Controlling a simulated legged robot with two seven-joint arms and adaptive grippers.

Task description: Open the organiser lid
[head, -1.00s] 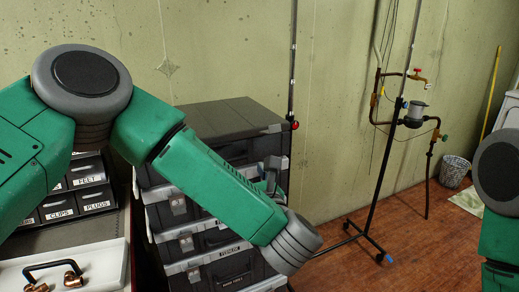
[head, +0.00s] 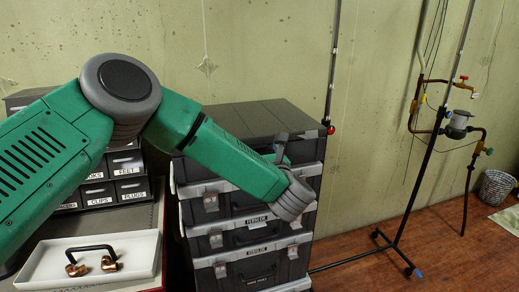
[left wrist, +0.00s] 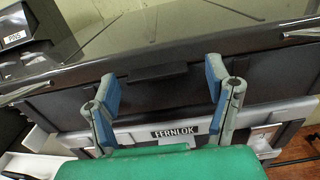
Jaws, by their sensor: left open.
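The organiser (head: 207,208) is a stack of dark grey cases with latches and light label strips, standing against the wall. Its flat dark lid (head: 245,118) is closed on top; it also fills the upper part of the left wrist view (left wrist: 190,40), with a tab (left wrist: 160,73) at the middle of its front edge. My left gripper (head: 281,147) is at the front of the top case, partly hidden behind its own wrist. In the left wrist view my left gripper (left wrist: 162,78) is open, with blue-padded fingers either side of the tab and nothing between them. My right gripper is out of view.
Labelled small drawers (head: 130,188) stand at left on a bench, behind a white tray (head: 40,262) holding copper fittings and a black handle. A wheeled stand (head: 420,190) and wall pipes are at right.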

